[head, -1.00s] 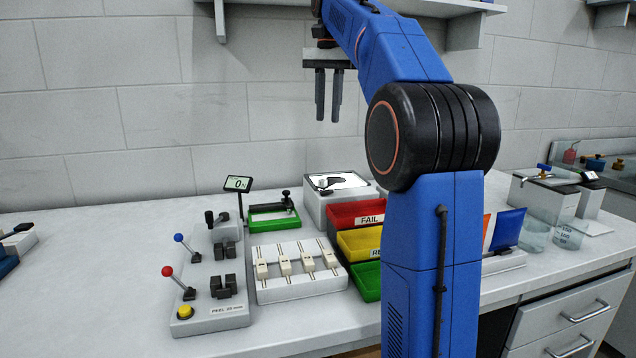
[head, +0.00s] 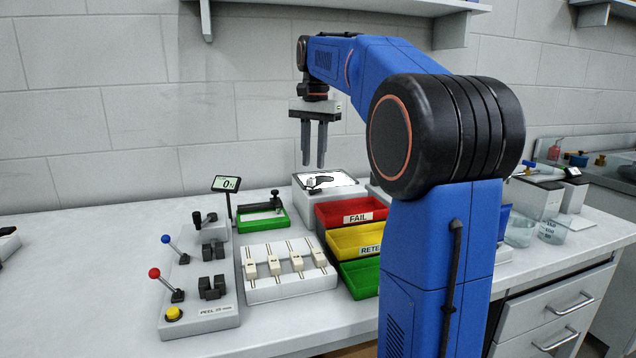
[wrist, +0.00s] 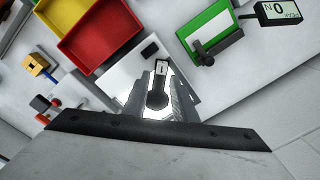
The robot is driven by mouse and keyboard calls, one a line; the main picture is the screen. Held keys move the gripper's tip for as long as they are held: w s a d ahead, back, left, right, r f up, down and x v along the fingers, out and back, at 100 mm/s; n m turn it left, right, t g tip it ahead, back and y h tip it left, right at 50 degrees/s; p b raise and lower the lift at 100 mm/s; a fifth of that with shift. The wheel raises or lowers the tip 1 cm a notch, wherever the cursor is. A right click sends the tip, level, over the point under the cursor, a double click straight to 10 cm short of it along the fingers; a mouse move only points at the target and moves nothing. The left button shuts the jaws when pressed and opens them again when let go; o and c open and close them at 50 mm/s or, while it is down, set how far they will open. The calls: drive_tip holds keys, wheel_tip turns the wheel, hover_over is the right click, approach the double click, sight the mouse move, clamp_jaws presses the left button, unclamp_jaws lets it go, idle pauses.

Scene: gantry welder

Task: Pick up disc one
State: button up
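I cannot pick out a piece that is clearly disc one. A white-topped box (head: 345,196) stands at the back of the bench with a small dark rounded piece (head: 320,182) on its bright top. In the wrist view this dark piece (wrist: 157,98) has a round end and a pale marked tab, and it shows between my fingers. My gripper (head: 313,165) points down above the box, with its two fingers apart and nothing between them. A white rack (head: 292,290) with several beige pieces (head: 297,262) stands in front.
Red (head: 350,212), yellow (head: 356,240) and green (head: 360,279) trays stand right of the rack. A peel tester (head: 200,318) with levers and a display (head: 226,184) is at left. A green-framed fixture (head: 263,221) stands behind the rack.

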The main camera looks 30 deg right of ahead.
sight(311, 178)
drive_tip(key=f, duration=0.4)
drive_tip(key=shift+a+f, duration=0.35)
drive_tip(key=shift+f, duration=0.05)
clamp_jaws()
